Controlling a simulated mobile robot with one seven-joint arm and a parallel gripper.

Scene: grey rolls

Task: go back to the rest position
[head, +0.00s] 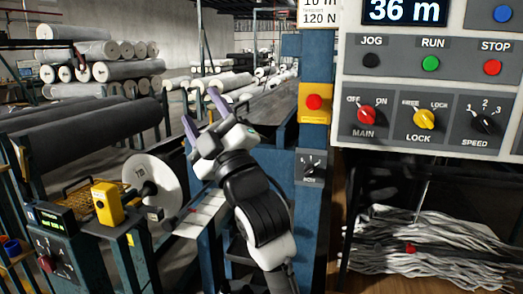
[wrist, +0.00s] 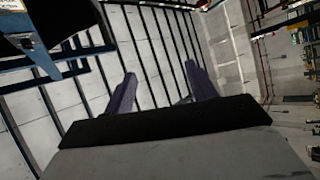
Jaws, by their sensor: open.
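My gripper (head: 202,114) is raised at the middle left of the head view, in front of the blue machine frame. Its two purple fingers stand apart with nothing between them. In the wrist view my gripper (wrist: 160,92) also shows both fingers spread and empty, against a pale wall or ceiling with dark bars. My white and black arm reaches up from the bottom of the head view. The gripper appears to touch nothing.
A control panel (head: 430,88) with buttons and knobs fills the upper right. A blue post (head: 310,190) with a red button (head: 313,102) stands right of my arm. A dark roll (head: 80,128) and a white disc (head: 152,181) are at left. Grey strips (head: 440,245) lie at lower right.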

